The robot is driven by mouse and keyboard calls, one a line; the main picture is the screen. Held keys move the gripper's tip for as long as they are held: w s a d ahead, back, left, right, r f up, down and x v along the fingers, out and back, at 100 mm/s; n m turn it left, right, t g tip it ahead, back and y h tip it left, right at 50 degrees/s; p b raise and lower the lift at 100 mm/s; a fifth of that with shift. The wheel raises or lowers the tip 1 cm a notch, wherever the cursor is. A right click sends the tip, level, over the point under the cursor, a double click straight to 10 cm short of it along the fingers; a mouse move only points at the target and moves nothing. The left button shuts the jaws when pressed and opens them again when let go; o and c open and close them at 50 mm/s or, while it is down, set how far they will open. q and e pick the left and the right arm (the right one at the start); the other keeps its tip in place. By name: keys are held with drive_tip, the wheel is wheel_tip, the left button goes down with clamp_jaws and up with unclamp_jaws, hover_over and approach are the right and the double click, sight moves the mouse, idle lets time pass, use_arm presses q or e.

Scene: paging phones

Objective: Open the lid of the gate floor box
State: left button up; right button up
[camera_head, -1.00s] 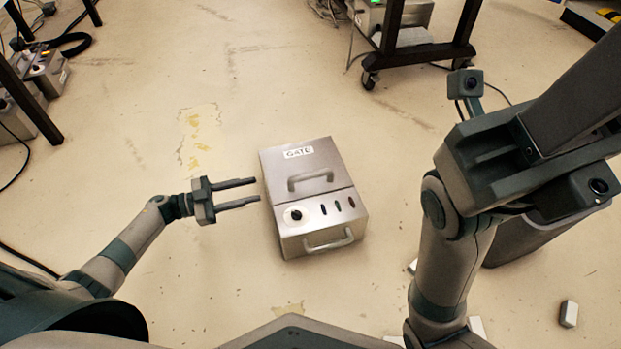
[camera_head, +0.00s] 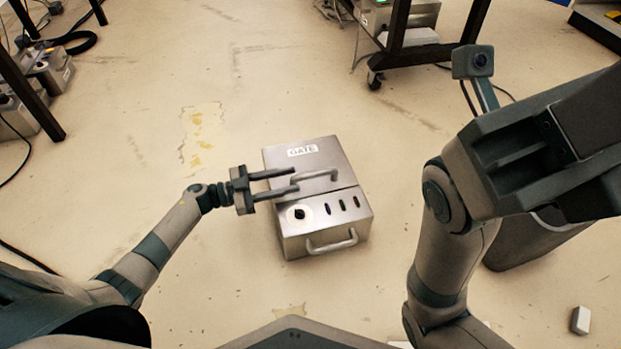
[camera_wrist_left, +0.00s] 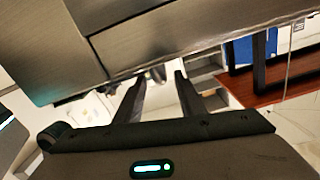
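The gate floor box (camera_head: 350,213) is a silver metal box on the floor with a "GATE" label on its lid (camera_head: 272,158). The lid is shut and has a bar handle (camera_head: 321,174). The front part has a round dial, several small slots and a second handle (camera_head: 333,243). My left gripper (camera_head: 297,180) is open, its fingers reaching over the lid from the left, close to the lid handle's left end. Whether they touch it I cannot tell. In the left wrist view the two fingers (camera_wrist_left: 159,82) are apart with nothing between them, near the box's metal side (camera_wrist_left: 150,35). My right gripper's fingertips are not visible.
A dark wheeled cart (camera_head: 420,52) stands at the back right. Other boxes and cables (camera_head: 50,72) lie at the far left. A small white block (camera_head: 580,320) is on the floor at lower right. The floor around the gate box is clear.

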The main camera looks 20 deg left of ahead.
sight(310, 175)
use_arm(q)
drive_tip(key=b+x, duration=0.2)
drive_tip(key=x, duration=0.5)
drive_tip(key=shift+w, duration=0.1)
drive_tip(key=shift+r, duration=0.1)
clamp_jaws()
